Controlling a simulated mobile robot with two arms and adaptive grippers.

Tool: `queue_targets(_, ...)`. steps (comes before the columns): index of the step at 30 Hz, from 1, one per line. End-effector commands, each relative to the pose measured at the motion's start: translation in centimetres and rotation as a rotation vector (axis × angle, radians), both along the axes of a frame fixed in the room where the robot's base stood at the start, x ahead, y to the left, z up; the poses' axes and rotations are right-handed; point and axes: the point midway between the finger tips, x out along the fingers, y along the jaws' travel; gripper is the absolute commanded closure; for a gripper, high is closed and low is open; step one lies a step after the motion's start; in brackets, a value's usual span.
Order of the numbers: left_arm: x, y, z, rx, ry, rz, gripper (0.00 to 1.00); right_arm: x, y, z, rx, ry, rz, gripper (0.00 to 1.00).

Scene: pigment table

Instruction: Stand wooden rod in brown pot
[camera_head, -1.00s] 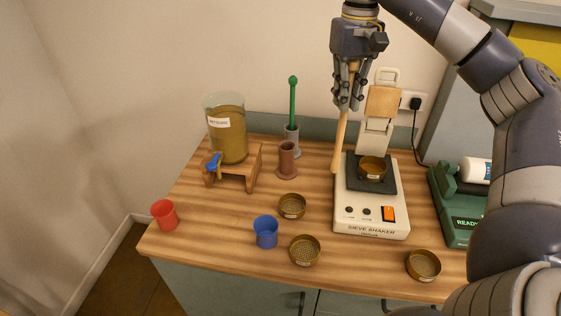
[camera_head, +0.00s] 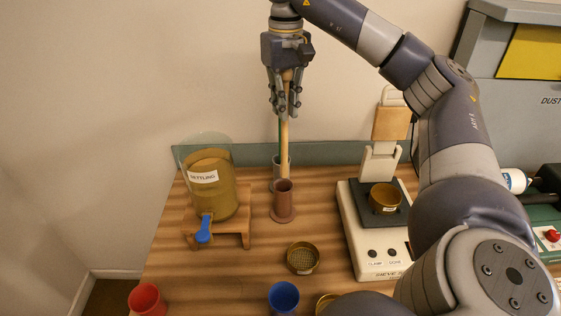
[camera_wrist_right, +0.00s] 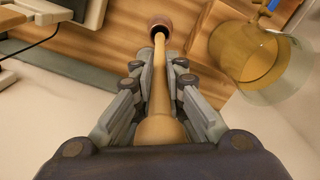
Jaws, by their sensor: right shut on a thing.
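My right gripper (camera_head: 284,112) is shut on the upper part of the light wooden rod (camera_head: 284,150) and holds it nearly upright. The brown pot (camera_head: 284,200) stands on the table directly below. The rod's lower end is at the pot's mouth; I cannot tell whether it is just above the rim or slightly inside. In the right wrist view the rod (camera_wrist_right: 159,90) runs away between the fingers (camera_wrist_right: 160,68) and its far end lines up with the brown pot (camera_wrist_right: 162,22). My left gripper is not in view.
A grey pot (camera_head: 275,172) with a green rod stands just behind the brown pot. The settling jar (camera_head: 212,190) on its wooden stand (camera_head: 240,240) is to the left. The sieve shaker (camera_head: 352,225) is to the right. A sieve (camera_head: 302,258) and a blue cup (camera_head: 284,300) are in front.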

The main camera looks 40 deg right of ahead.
Motion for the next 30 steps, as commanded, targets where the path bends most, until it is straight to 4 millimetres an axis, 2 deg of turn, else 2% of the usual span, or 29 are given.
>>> queue_targets(1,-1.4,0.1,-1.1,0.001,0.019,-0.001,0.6,0.0,0.0,-1.9,0.001,0.005,0.0,1.0)
queue_targets(3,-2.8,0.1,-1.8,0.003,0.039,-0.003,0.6,0.0,0.0,-3.3,0.0,0.005,0.001,1.0)
queue_targets(5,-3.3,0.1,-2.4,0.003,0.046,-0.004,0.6,0.0,0.0,-4.6,0.001,0.005,0.001,1.0)
queue_targets(9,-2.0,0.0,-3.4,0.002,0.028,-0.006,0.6,0.0,0.0,-7.1,0.001,0.004,0.0,1.0)
queue_targets(11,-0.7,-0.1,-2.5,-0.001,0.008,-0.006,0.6,-0.1,-0.1,-7.7,-0.002,0.005,-0.002,1.0)
queue_targets(15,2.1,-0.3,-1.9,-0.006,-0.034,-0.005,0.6,0.0,-0.1,-9.5,-0.001,0.001,-0.001,1.0)
queue_targets(17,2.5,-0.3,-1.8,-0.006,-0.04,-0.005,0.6,0.0,0.0,-9.9,-0.001,0.0,-0.001,1.0)
queue_targets(20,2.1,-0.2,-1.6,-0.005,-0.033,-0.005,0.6,0.0,-0.1,-10.9,-0.001,0.002,-0.002,1.0)
queue_targets(25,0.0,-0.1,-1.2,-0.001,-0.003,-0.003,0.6,0.0,0.0,-13.3,0.0,0.003,-0.001,1.0)
queue_targets(30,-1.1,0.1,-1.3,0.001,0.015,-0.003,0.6,0.1,0.0,-13.9,0.0,-0.001,-0.001,1.0)
